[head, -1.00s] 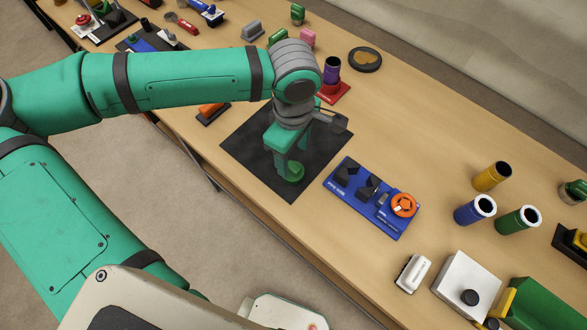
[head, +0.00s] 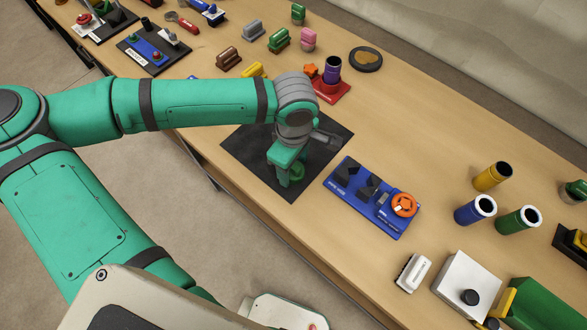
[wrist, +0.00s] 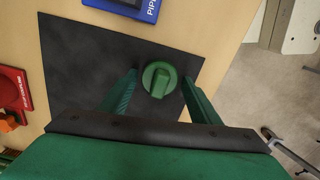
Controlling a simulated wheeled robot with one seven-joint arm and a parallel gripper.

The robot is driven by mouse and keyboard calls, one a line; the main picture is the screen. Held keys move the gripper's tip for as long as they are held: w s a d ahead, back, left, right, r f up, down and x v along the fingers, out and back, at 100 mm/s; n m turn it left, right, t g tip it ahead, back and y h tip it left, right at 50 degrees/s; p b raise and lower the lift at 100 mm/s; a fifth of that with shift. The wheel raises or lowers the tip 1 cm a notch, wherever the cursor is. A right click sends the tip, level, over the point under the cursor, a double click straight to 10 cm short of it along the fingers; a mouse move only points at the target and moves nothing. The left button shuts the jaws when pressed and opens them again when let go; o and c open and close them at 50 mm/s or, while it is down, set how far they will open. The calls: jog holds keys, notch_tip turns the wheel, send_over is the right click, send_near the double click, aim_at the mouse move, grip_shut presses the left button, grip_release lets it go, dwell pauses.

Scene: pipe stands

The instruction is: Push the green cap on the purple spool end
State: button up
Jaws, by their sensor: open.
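The green cap (head: 297,174) sits on the black mat (head: 250,147); my gripper partly hides it in the head view. In the wrist view the round green cap (wrist: 159,79), with a raised grip bar, shows between my fingers. My gripper (wrist: 160,77) is open, one finger on each side of the cap, with a visible gap on both sides. In the head view my gripper (head: 288,170) points down over the mat.
A blue panel with an orange wheel (head: 403,205) lies right of the mat. Yellow (head: 492,177), blue (head: 475,210) and green (head: 518,220) pipes stand further right.

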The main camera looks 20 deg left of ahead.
aim_at(294, 166)
jog(key=c, duration=1)
jog(key=shift+r, duration=0.2)
jog(key=shift+r, duration=3.8)
jog(key=shift+w, duration=0.15)
